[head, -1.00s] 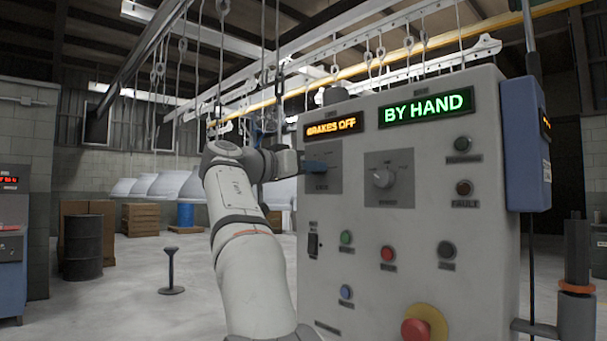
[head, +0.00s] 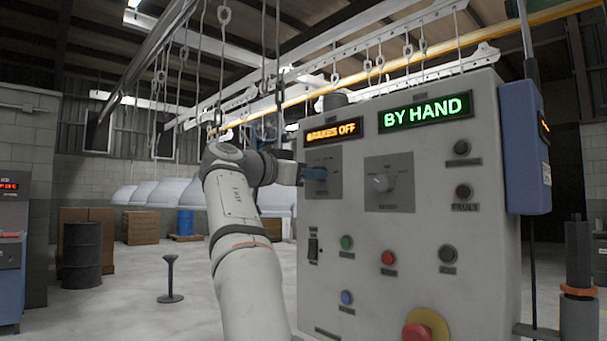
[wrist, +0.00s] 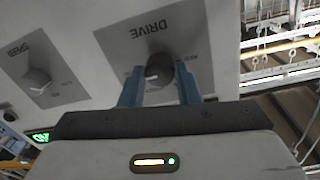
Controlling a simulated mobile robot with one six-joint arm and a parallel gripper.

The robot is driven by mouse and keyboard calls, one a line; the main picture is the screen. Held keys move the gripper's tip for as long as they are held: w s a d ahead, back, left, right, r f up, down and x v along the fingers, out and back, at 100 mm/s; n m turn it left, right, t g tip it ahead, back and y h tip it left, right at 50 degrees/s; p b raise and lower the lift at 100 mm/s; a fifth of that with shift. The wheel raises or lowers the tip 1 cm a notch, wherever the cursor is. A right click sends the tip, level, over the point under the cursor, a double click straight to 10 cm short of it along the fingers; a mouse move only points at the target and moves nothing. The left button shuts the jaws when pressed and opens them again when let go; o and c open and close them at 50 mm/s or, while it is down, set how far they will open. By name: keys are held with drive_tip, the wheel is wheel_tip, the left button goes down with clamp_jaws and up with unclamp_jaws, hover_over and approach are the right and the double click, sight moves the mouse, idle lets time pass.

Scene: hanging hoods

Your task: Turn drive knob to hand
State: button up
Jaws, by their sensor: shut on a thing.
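The drive knob (wrist: 157,74) is a round dark knob on a grey plate marked DRIVE, upside down in the wrist view. My gripper (wrist: 159,84) has its two blue fingers on either side of it, shut on the knob. In the head view my gripper (head: 315,173) reaches the panel's upper left plate from the left, and its fingers hide the knob there. The knob's pointer is not clear. A green display (head: 426,111) reads BY HAND. An amber display (head: 334,131) reads BRAKES OFF.
The speed knob (wrist: 38,80) sits on its own plate beside the drive plate. Several push buttons and a red emergency stop (head: 418,331) are lower on the panel (head: 330,285). A blue box (head: 524,145) is fixed at its right.

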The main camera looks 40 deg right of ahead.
drive_tip(key=shift+s, duration=0.1)
drive_tip(key=o, duration=1)
drive_tip(key=shift+d, duration=0.1)
drive_tip(key=shift+c, duration=0.2)
drive_tip(key=a, duration=0.8)
